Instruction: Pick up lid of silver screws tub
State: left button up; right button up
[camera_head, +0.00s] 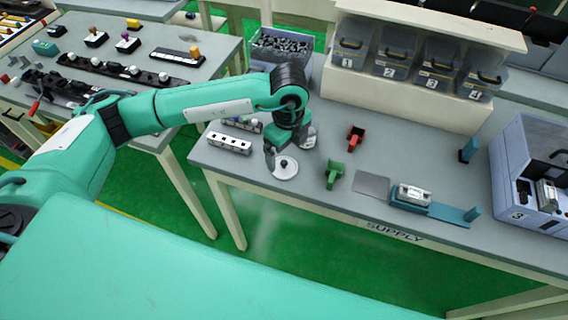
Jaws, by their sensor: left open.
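A white round lid (285,172) with a dark knob lies near the front left edge of the supply table. My left gripper (287,152) reaches down over the lid from behind, open, with its fingers close to the knob. I cannot tell whether a finger touches the lid. A grey open tub (254,63) full of silver screws stands at the table's back left, behind my left arm. My right gripper is not in view.
A white strip with holes (230,143) lies left of the lid. Numbered clear bins (395,52) stand at the back. A teal fixture (438,209) sits at the front right.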

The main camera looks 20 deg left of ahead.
aim_at(285, 163)
pick_arm(q)
jog(key=f, duration=0.1)
jog(key=f+p, duration=0.1)
jog(key=f, duration=0.1)
jog(key=f+p, duration=0.1)
jog(key=shift+s+a+f, duration=0.2)
jog(key=shift+s+f, duration=0.2)
jog(key=shift+f, duration=0.35)
jog(key=c, duration=1)
